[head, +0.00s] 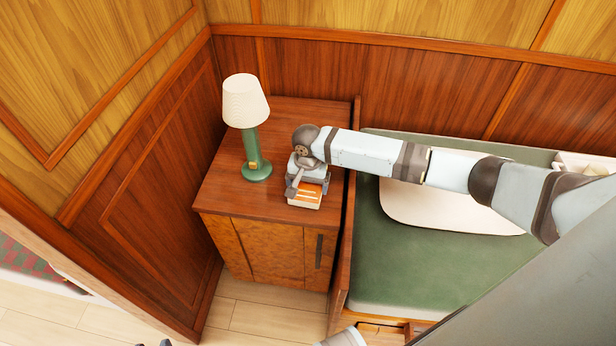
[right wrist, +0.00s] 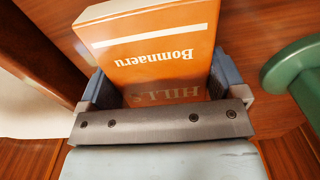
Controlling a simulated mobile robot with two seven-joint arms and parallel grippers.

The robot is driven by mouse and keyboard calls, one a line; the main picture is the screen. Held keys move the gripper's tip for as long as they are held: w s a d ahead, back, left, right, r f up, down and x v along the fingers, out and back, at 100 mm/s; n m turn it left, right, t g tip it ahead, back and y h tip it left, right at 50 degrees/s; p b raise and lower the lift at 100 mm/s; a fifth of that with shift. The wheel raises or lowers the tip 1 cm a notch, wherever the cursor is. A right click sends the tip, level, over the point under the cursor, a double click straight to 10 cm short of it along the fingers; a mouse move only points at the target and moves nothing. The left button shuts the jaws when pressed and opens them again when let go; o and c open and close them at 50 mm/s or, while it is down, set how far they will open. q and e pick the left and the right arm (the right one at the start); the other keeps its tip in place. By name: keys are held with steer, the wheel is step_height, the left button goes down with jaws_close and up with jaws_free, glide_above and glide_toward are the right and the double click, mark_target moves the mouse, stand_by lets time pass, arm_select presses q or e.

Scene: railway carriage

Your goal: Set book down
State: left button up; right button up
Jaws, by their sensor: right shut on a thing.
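An orange book (head: 309,189) with white lettering and a pale page edge is held in my right gripper (head: 306,185). In the right wrist view, the book (right wrist: 165,50) sits between the two fingers, which press on its sides. The book is over the top of the wooden bedside cabinet (head: 222,193), near its front right part. I cannot tell whether it touches the wood. My left gripper does not show clearly.
A green lamp (head: 252,152) with a cream shade stands on the cabinet, left of the book; its base also shows in the right wrist view (right wrist: 300,75). A green bed (head: 425,270) with a white pillow (head: 450,212) is at the right. The cabinet's front left top is clear.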

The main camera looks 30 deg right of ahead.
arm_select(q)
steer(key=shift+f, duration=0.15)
arm_select(e)
steer(key=shift+f, duration=0.1)
steer(key=shift+f, duration=0.2)
stand_by(0.4)
steer(key=o, duration=0.7)
arm_select(q)
steer(key=p, duration=0.3)
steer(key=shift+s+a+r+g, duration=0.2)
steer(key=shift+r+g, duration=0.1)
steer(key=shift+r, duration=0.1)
arm_select(e)
step_height(320, 180, up, 14)
steer(key=shift+f, duration=0.1)
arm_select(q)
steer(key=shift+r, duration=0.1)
arm_select(e)
jaws_close()
stand_by(0.8)
